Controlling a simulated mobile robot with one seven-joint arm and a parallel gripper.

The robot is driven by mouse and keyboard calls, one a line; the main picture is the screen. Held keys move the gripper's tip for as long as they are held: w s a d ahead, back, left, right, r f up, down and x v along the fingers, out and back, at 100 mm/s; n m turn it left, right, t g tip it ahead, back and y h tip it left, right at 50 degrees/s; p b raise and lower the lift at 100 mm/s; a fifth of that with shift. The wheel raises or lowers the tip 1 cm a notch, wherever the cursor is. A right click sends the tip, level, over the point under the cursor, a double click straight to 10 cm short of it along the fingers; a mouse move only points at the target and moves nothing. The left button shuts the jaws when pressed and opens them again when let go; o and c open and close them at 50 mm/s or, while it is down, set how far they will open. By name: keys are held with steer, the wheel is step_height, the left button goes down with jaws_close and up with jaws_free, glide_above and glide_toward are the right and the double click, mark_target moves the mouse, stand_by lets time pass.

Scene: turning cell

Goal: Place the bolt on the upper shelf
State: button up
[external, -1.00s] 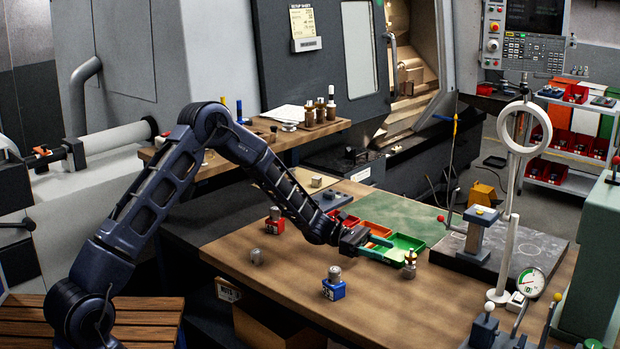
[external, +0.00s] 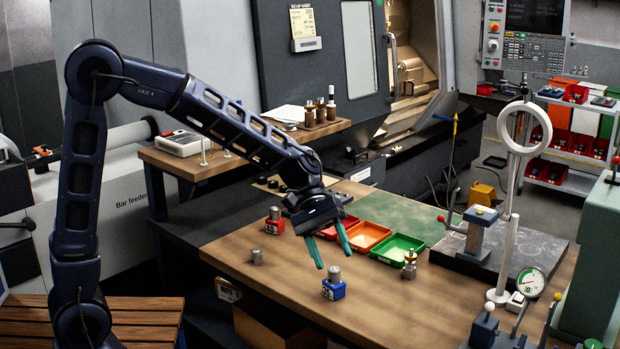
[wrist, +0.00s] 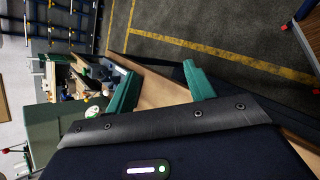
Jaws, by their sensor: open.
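No bolt can be told for certain. Candidates in the external view are a short grey metal piece (external: 256,256) standing on the bench, grey cylinders on a red block (external: 275,227) and on a blue block (external: 334,291), and a small brass-topped piece (external: 409,266) by the green tray. A raised wooden shelf (external: 225,160) stands behind the bench. My gripper (external: 333,260) is open, its teal fingers pointing down above and just behind the blue block, with nothing between them. In the wrist view my open gripper (wrist: 158,78) shows wooden bench top and floor beyond its fingers.
Red, orange (external: 366,237) and green (external: 398,248) trays stand right of my gripper. A ring stand (external: 512,200), a dial gauge (external: 531,284) and a dark plate (external: 535,255) fill the bench's right side.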

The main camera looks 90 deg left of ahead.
steer(key=s+d+r+m+y, duration=0.2)
steer(key=s+m+y, duration=0.2)
steer(key=s, duration=1.2)
steer(key=s+d+r+m+y, duration=0.3)
steer(key=s+m, duration=0.6)
steer(key=s, duration=0.7)
steer(key=shift+s+d+t+y, duration=0.15)
steer(key=shift+s+t+y, duration=0.2)
steer(key=shift+y, duration=0.55)
steer(key=shift+s, duration=0.2)
steer(key=shift+c, duration=0.6)
steer(key=shift+s+m, duration=0.1)
steer(key=shift+m, duration=0.2)
steer(key=shift+c, duration=1.2)
